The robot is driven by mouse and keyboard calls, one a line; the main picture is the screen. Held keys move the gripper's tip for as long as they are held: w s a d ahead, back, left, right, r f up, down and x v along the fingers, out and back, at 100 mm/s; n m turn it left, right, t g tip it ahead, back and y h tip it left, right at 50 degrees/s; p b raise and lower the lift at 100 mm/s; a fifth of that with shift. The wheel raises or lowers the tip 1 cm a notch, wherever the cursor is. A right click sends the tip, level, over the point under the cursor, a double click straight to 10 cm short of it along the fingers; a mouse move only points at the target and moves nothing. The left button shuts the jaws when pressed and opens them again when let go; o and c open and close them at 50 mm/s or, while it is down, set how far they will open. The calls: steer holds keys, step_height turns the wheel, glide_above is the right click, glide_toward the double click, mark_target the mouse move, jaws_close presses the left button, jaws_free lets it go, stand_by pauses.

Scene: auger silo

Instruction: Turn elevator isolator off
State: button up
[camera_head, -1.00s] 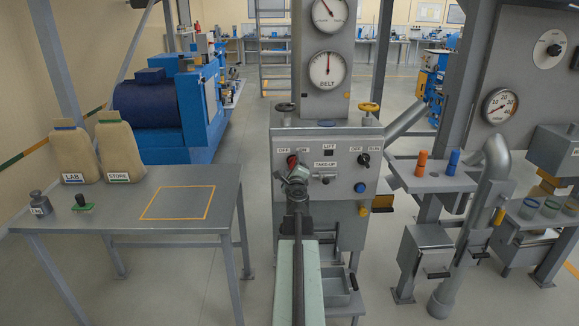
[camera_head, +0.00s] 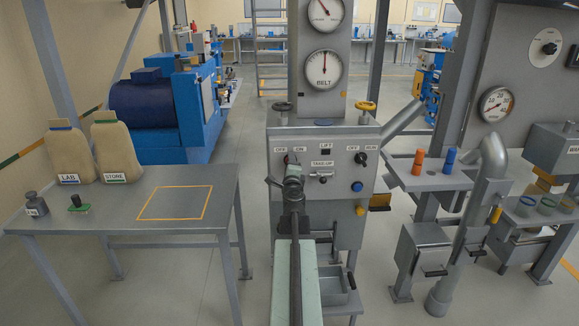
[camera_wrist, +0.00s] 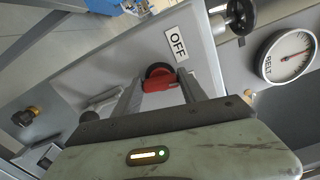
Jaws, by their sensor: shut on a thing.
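The grey control panel (camera_head: 340,215) stands ahead with a red rotary knob, the isolator, at its upper left between OFF and ON labels. In the head view my gripper (camera_head: 292,172) is in front of the knob and hides most of it. In the wrist view the red knob (camera_wrist: 159,82) on its dark round base sits between my two fingertips (camera_wrist: 161,88). The OFF label (camera_wrist: 177,43) is just beyond it. My gripper is shut on the knob. I cannot tell exactly which mark the knob points to.
Right of the knob are a TAKE-UP lever (camera_head: 322,178), another black OFF/RUN switch (camera_head: 360,158) and a blue button (camera_head: 357,187). A table (camera_head: 120,210) with two sacks stands at left.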

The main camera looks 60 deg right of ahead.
steer(key=shift+f+n, duration=0.2)
steer(key=shift+n, duration=3.9)
steer(key=o, duration=1.4)
steer(key=shift+c, duration=0.2)
steer(key=shift+a, duration=0.1)
